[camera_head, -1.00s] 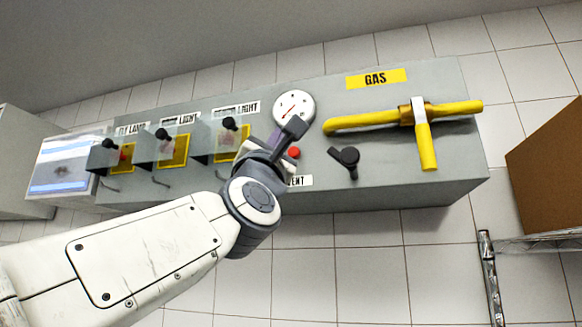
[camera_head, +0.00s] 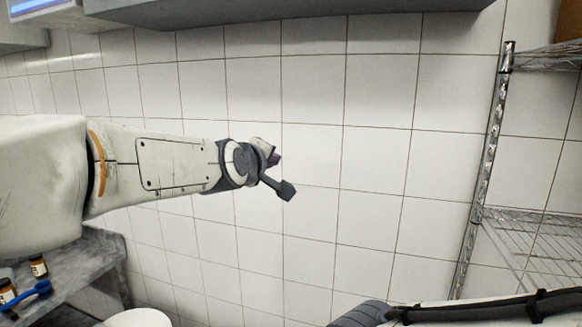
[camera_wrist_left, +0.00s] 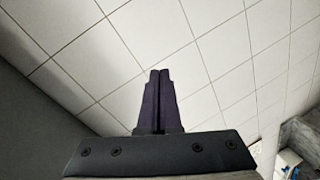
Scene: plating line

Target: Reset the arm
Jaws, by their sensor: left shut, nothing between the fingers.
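My left arm comes in from the left in the head view. Its left gripper (camera_head: 280,174) hangs in front of the white tiled wall, apart from everything. In the left wrist view the two dark fingers (camera_wrist_left: 159,88) are pressed together with nothing between them. My right gripper does not show.
The underside of the grey panel box (camera_head: 300,10) runs along the top of the head view. A metal wire shelf rack (camera_head: 483,160) stands at the right. A grey counter (camera_head: 85,268) at lower left holds small brown bottles (camera_head: 38,266) and a blue object (camera_head: 30,295).

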